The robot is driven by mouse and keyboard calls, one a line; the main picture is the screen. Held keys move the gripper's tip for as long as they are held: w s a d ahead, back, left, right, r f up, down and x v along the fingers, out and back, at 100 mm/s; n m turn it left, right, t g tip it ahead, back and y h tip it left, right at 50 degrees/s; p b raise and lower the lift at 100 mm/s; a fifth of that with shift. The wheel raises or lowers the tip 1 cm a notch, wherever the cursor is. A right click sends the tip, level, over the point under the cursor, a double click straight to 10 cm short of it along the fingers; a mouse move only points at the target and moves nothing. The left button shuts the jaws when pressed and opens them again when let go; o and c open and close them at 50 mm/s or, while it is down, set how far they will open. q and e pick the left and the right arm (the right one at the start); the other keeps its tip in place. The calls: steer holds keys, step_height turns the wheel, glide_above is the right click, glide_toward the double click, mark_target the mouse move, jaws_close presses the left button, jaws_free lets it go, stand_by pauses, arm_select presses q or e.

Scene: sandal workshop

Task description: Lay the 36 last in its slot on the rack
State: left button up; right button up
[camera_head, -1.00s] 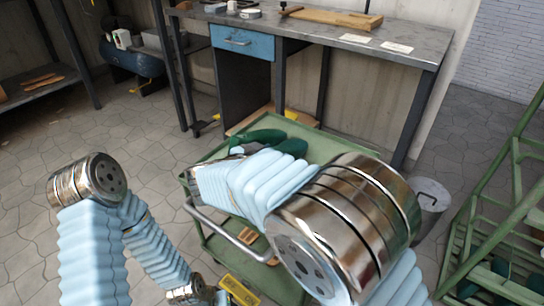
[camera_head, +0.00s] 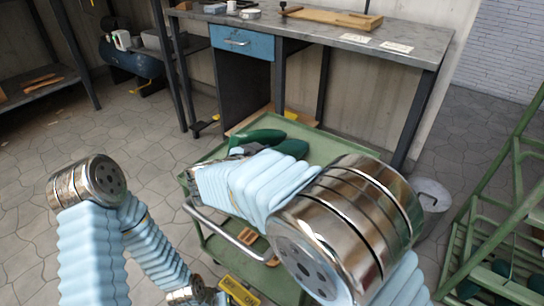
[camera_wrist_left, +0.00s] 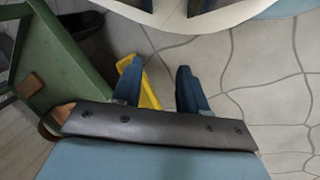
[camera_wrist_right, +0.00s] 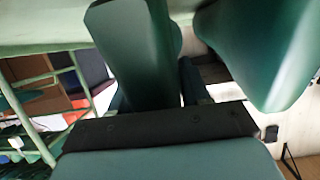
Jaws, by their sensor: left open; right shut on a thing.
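Two dark green lasts show at the green trolley's top in the head view: one farther back (camera_head: 262,136), the other nearer my right arm (camera_head: 292,148). In the right wrist view my right gripper (camera_wrist_right: 155,92) is shut on one green last (camera_wrist_right: 135,50). A second green last (camera_wrist_right: 270,45) is close beside it on the right. No size number is readable, and I cannot tell which head-view last is the held one. My left gripper (camera_wrist_left: 160,88) is open and empty, low beside the trolley. A green rack (camera_head: 512,205) stands at the right, with dark green shapes low in it.
The green trolley (camera_head: 325,140) has a raised rim and a metal handle (camera_head: 232,232). A workbench (camera_head: 400,58) with a blue drawer stands behind it. A grey bin (camera_head: 432,195) stands between trolley and rack. A yellow object (camera_wrist_left: 150,95) shows near my left fingers.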

steer(key=shift+f+b, duration=0.15)
steer(key=shift+b, duration=0.15)
steer(key=o, duration=1.2)
steer(key=v, duration=1.4)
steer(key=shift+p, duration=0.4)
